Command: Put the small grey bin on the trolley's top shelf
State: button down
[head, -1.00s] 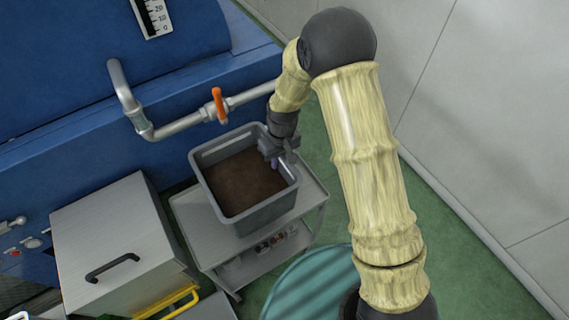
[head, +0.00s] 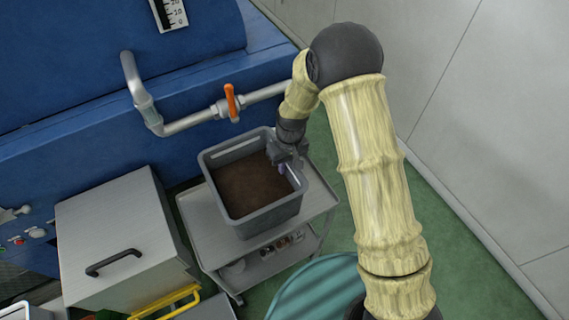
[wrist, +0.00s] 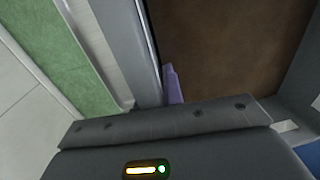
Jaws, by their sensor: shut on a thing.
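The small grey bin (head: 272,218), holding dark brown matter, appears upright over the middle of the trolley's top shelf (head: 199,218) in the head view. I cannot tell whether its base touches the shelf. My gripper (head: 284,163) is shut on the bin's right rim, with a purple finger on the inner side. In the wrist view, the bin's wall (wrist: 143,45) runs beside that finger (wrist: 173,85), and the brown inside fills the upper right. The other finger is hidden there.
A metal cabinet (head: 112,232) with a black handle stands left of the trolley. A blue machine (head: 60,130) with a pipe and orange valve (head: 231,101) is behind. A grey wall (head: 480,130) rises at the right. A teal round thing (head: 315,288) stands in front. Green floor lies between.

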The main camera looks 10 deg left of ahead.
aim_at(283, 176)
notch_tip(283, 176, down, 3)
jog(key=shift+w+a+r+b, duration=0.1)
jog(key=shift+r+b, duration=0.05)
jog(key=shift+b, duration=0.55)
jog(key=shift+a+f, duration=0.1)
jog(key=shift+f, duration=0.15)
jog(key=shift+w, duration=0.25)
jog(key=c, duration=1.5)
grip_release()
jog(key=shift+f, duration=0.2)
jog(key=shift+c, duration=0.2)
jog(key=shift+s, duration=0.15)
jog(key=shift+r, duration=0.1)
jog(key=shift+r+b, duration=0.35)
jog(key=shift+r, duration=0.2)
jog(key=r, duration=0.3)
jog(key=r+b, duration=0.1)
jog(key=r, duration=0.3)
jog(key=d+r, duration=0.1)
jog(key=r, duration=0.3)
jog(key=shift+w+b, duration=0.35)
jog(key=shift+w, duration=0.05)
